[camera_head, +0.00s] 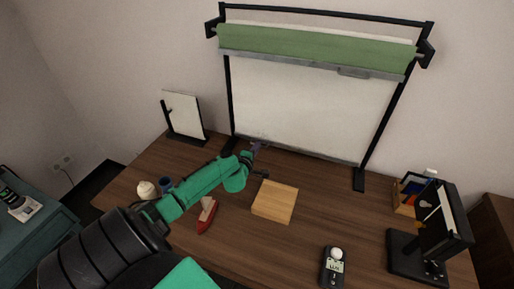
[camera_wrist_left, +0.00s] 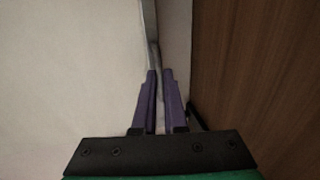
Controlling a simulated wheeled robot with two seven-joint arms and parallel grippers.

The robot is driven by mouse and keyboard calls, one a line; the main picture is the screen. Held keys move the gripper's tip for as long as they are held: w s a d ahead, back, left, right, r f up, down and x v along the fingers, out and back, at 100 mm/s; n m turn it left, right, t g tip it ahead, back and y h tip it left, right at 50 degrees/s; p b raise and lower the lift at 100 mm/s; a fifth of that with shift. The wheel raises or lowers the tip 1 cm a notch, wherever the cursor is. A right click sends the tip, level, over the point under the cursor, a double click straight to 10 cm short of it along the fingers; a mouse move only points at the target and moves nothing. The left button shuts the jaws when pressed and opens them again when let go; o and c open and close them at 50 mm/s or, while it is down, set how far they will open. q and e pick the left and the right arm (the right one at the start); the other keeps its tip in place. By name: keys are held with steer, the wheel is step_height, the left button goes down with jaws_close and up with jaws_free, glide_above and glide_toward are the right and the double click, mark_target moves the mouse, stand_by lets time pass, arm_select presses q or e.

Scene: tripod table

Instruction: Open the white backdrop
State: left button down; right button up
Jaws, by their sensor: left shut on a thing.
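The white backdrop (camera_head: 310,105) hangs unrolled on a black stand, from below the green roll (camera_head: 310,46) down to near the table top. Its grey bottom bar (camera_head: 330,158) runs along its lower edge. My left gripper (camera_head: 258,146) is at the left part of that lower edge. In the left wrist view, the purple fingers of my left gripper (camera_wrist_left: 159,76) are shut on the grey bar (camera_wrist_left: 151,35), with the white sheet (camera_wrist_left: 70,70) on the left. My right gripper is not in view.
A wooden block (camera_head: 275,201), a red toy boat (camera_head: 207,215) and a handheld meter (camera_head: 332,268) lie on the brown table (camera_head: 290,250). A white panel (camera_head: 185,115) stands at left; a black lamp-like device (camera_head: 440,225) stands at right.

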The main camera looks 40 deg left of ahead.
arm_select(q)
steer(key=shift+f, duration=0.1)
step_height(320, 180, down, 5)
steer(key=b, duration=0.3)
steer(key=c, duration=1)
jaws_free()
steer(key=shift+r, duration=0.2)
steer(key=shift+s, duration=0.15)
